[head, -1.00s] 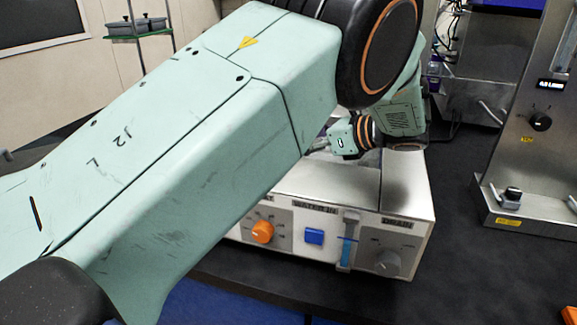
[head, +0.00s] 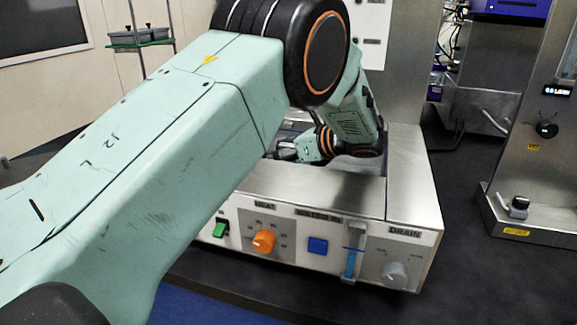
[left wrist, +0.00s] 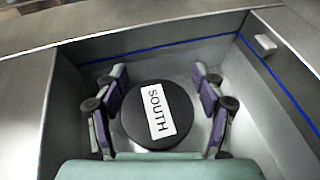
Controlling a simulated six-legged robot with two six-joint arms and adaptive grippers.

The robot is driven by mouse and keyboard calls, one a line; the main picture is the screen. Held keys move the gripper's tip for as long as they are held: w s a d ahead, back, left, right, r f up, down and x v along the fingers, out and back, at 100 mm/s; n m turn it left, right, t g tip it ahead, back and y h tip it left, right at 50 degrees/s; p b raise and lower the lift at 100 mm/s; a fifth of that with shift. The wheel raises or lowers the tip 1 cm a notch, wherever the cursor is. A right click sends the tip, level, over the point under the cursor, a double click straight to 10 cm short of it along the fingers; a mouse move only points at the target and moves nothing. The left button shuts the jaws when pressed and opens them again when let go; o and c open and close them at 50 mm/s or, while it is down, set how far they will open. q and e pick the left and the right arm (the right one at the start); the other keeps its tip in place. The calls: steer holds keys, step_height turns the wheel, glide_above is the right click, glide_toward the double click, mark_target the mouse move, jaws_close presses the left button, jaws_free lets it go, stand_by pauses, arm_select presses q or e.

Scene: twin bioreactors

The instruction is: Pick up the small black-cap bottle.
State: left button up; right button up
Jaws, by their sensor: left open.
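The bottle shows in the left wrist view as a round black cap (left wrist: 157,114) with a white label reading SOUTH. Its body is hidden under the cap. It stands inside a metal basin (left wrist: 262,112) with a blue line around its walls. My left gripper (left wrist: 160,74) is open, with one finger on each side of the cap and a gap on both sides. In the head view my left gripper (head: 286,151) reaches down into the bath unit (head: 412,170), partly hidden by my arm. The bottle cannot be made out there. My right gripper is not in view.
The bath's front panel carries a green switch (head: 220,227), an orange knob (head: 264,241), a blue button (head: 317,245) and a grey drain knob (head: 395,273). A metal stand (head: 535,180) is at the right. The dark bench between them is clear. Basin walls surround the gripper closely.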

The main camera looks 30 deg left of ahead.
arm_select(q)
steer(key=shift+s+d+r, duration=0.15)
steer(key=shift+s+r, duration=0.05)
steer(key=shift+c, duration=0.5)
steer(key=shift+w+f, duration=0.2)
steer(key=c, duration=0.6)
steer(key=shift+s+r, duration=0.15)
steer(key=c, duration=0.5)
steer(key=shift+c, duration=1)
jaws_close()
